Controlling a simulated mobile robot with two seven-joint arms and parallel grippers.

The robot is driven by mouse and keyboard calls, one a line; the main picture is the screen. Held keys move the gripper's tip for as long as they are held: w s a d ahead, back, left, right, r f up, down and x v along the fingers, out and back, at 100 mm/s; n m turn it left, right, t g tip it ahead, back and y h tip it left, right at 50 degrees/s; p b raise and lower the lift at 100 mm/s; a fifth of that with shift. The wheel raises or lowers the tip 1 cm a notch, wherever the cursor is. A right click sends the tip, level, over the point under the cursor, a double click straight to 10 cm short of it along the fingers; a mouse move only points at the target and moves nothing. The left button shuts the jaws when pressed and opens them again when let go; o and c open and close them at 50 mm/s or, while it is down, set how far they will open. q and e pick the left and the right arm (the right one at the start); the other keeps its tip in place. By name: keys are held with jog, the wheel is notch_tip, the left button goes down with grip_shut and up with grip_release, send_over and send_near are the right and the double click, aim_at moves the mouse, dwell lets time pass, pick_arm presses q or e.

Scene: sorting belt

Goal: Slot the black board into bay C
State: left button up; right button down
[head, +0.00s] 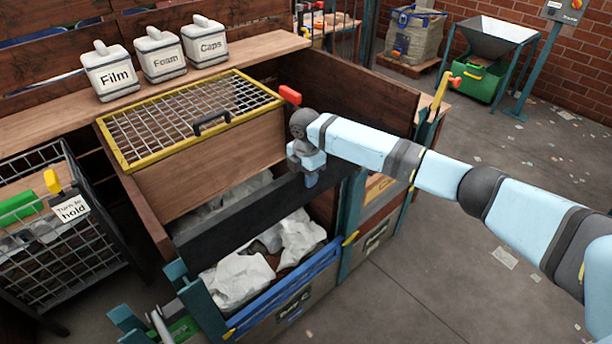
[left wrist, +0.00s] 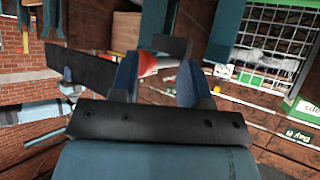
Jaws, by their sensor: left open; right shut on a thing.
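The black board (head: 240,217) is a long dark plank in the head view. It lies diagonally across the opening above a bin of white bags. My right gripper (head: 308,172) is shut on the board near its right end. A dark plank that looks like the same board (left wrist: 80,68) shows at the left of the left wrist view, beside a light blue arm. My left gripper (left wrist: 157,78) is open in the left wrist view, with a blurred red thing showing between its fingers. I cannot read which bay is C, and whether the board sits in any slot is unclear.
A yellow-framed mesh lid (head: 190,115) with a black handle stands behind the board. The bin (head: 285,300) below has a blue front rim. Teal posts (head: 352,215) flank it. Film, Foam and Caps containers (head: 162,53) stand on the shelf. A wire cage (head: 60,235) is at left.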

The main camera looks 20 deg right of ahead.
jog(key=shift+r+b, duration=0.1)
jog(key=shift+b, duration=0.45)
pick_arm(q)
notch_tip(320, 180, down, 4)
jog(key=b, duration=0.4)
jog(key=shift+s+d+f, duration=0.1)
jog(key=shift+s+d, duration=0.05)
pick_arm(e)
jog(key=w, duration=0.1)
jog(key=w+a, duration=0.1)
jog(key=w, duration=0.1)
jog(key=shift+w+a+f, duration=0.15)
jog(key=shift+w+f, duration=0.05)
jog(key=shift+f, duration=0.2)
pick_arm(q)
jog(key=shift+r+p, duration=0.45)
jog(key=shift+p, duration=0.15)
